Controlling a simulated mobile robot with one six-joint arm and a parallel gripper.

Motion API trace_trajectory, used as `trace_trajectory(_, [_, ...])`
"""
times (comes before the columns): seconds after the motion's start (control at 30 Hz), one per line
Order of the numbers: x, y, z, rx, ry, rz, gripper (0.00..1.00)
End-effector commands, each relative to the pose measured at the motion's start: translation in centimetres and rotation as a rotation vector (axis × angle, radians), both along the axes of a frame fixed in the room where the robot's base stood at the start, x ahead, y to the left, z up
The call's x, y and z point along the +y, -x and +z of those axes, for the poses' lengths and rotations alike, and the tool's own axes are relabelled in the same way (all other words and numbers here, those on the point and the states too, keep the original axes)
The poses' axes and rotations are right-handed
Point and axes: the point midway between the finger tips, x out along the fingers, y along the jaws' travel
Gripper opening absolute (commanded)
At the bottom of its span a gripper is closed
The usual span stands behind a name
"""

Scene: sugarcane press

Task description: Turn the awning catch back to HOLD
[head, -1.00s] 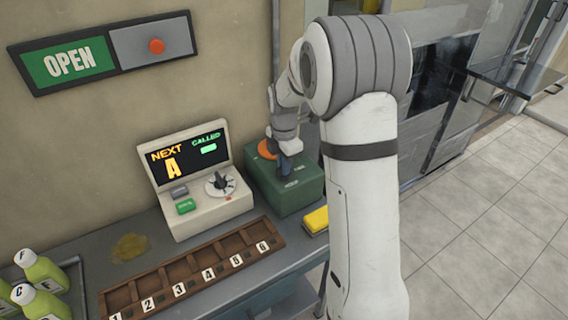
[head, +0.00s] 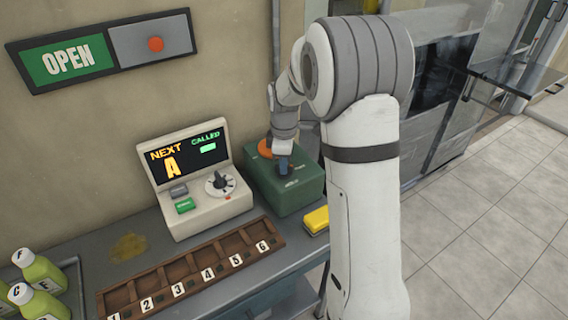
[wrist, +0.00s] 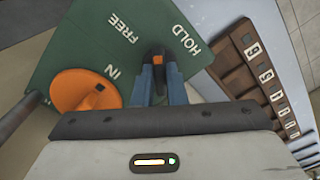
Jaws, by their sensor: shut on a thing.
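The green catch box (head: 300,190) stands on the counter, right of the number display. In the wrist view its top (wrist: 85,55) carries the words FREE, HOLD and IN. The catch, a small dark lever with an orange stripe (wrist: 158,62), stands on this top, its end between FREE and HOLD. I cannot tell which word it points at exactly. My gripper (wrist: 160,88) is shut on the lever, one blue finger on each side. In the head view my gripper (head: 283,168) is low over the box, and the lever is hidden there.
An orange round knob (wrist: 85,90) sits beside the gripper, near IN. A yellow block (head: 316,219) lies right of the box. A numbered wooden rack (head: 150,284) lies in front. The display unit (head: 195,180) stands close on the left.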

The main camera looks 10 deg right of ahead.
Motion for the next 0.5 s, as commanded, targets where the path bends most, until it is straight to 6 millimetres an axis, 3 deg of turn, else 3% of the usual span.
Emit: trace_trajectory(0.5, [0.00, -0.08, 0.07, -0.002, 0.000, -0.487, 0.00])
